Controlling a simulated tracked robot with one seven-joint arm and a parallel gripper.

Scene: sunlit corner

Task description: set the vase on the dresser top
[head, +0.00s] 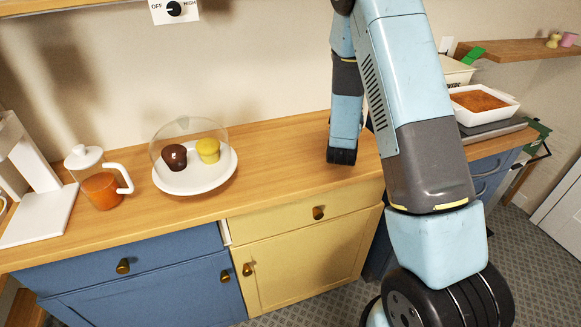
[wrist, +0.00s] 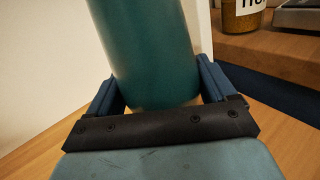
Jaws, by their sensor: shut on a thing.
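The vase (wrist: 150,45) is a smooth teal cylinder in the wrist view. My gripper (wrist: 158,88) is shut on it, with one dark blue finger on each side. Its upper part runs out of the frame, and I cannot tell whether its base touches the wood below. The dresser's wooden top (head: 275,150) spans the head view above blue and yellow fronts. My arm comes down over its right part. The vase and the fingers do not show in the head view.
A domed plate (head: 190,186) with two muffins, a glass pot (head: 101,190) and a white appliance (head: 42,215) stand on the left. A white baking dish (head: 503,109) is at the right. The wrist view shows a labelled jar (wrist: 241,14). Bare wood lies right of the plate.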

